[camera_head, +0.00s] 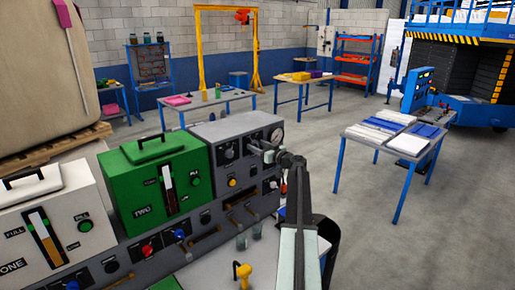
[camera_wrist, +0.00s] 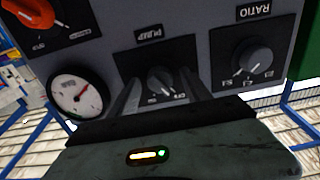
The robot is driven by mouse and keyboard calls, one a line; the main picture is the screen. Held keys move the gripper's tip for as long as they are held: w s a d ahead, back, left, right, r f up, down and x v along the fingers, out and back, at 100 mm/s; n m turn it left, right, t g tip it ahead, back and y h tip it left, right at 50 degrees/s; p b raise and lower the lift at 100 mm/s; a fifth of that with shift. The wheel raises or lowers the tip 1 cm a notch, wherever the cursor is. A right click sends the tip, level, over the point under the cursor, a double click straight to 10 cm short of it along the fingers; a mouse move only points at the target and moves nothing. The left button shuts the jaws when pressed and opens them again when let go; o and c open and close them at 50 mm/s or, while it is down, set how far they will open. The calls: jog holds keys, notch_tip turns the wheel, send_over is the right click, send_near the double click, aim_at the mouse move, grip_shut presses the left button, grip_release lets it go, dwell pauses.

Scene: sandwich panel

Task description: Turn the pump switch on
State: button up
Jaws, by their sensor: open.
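The pump switch (camera_wrist: 162,82) is a dark rotary knob with a light pointer line on a black plate labelled PUMP, upside down in the wrist view. My gripper (camera_wrist: 159,80) is open, with one finger on each side of the knob. I cannot tell whether the fingers touch it. In the head view my gripper (camera_head: 262,148) is at the front of the grey panel box (camera_head: 207,135), left of and below the round gauge (camera_head: 278,135). There the switch is largely hidden by my gripper.
The ratio knob (camera_wrist: 250,60) is close to the pump switch, and a white gauge (camera_wrist: 77,93) and a red-orange knob (camera_wrist: 30,12) are on the other side. A green tank (camera_head: 160,180) and a white tank (camera_head: 45,222) stand left. A table with panels (camera_head: 390,135) stands right.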

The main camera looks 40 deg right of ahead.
jog(key=shift+s, duration=0.1)
jog(key=c, duration=1.2)
jog(key=shift+s+a, duration=0.15)
jog(key=shift+a, duration=0.15)
grip_shut()
jog(key=shift+d+f, duration=0.1)
jog(key=shift+d, duration=0.15)
jog(key=m, duration=0.4)
jog(key=shift+w+r+m, duration=0.2)
jog(key=shift+m, duration=0.2)
jog(key=m, duration=0.3)
jog(key=shift+m, duration=2.1)
